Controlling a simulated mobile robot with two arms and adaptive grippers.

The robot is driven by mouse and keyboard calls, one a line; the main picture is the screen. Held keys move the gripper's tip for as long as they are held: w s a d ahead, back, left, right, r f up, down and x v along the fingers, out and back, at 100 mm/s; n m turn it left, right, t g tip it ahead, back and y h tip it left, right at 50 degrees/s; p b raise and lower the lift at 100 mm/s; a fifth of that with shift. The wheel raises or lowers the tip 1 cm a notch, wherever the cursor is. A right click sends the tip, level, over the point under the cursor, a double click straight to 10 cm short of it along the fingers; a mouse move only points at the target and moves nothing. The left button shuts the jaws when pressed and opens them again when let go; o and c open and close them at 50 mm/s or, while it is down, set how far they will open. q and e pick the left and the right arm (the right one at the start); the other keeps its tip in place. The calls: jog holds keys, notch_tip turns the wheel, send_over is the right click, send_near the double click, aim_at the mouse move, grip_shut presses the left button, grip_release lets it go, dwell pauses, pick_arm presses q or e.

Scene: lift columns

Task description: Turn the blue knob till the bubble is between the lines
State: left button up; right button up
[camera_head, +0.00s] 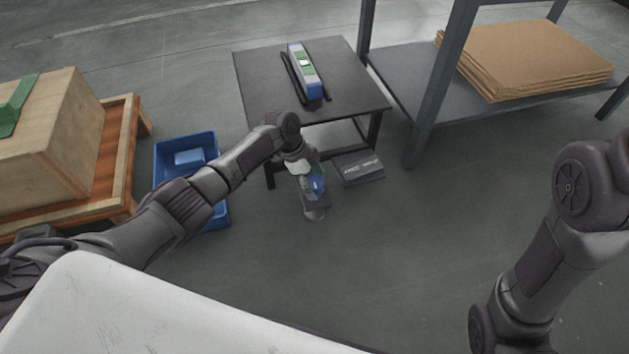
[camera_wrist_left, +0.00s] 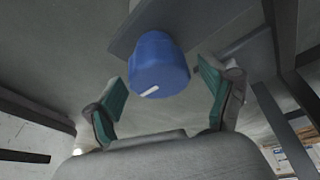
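The blue knob (camera_wrist_left: 158,68) with a white mark shows in the left wrist view, in front of a grey plate. It lies between and a little beyond my left gripper's teal-padded fingers (camera_wrist_left: 164,92), which are spread with a gap on each side. In the head view a blue patch that looks like the knob (camera_head: 318,184) shows beside my left gripper (camera_head: 309,193), below the table's front edge. My right gripper is outside the view.
The dark table (camera_head: 262,88) stands ahead. A dark box (camera_head: 359,168) with lettering lies on the floor by its leg. A blue crate (camera_head: 163,158) is left of my left arm, near a wooden box (camera_head: 50,145). A shelf holds cardboard sheets (camera_head: 535,55). The front right floor is clear.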

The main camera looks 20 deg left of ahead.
pick_arm(q)
jog(key=v, duration=1.2)
dwell(0.4)
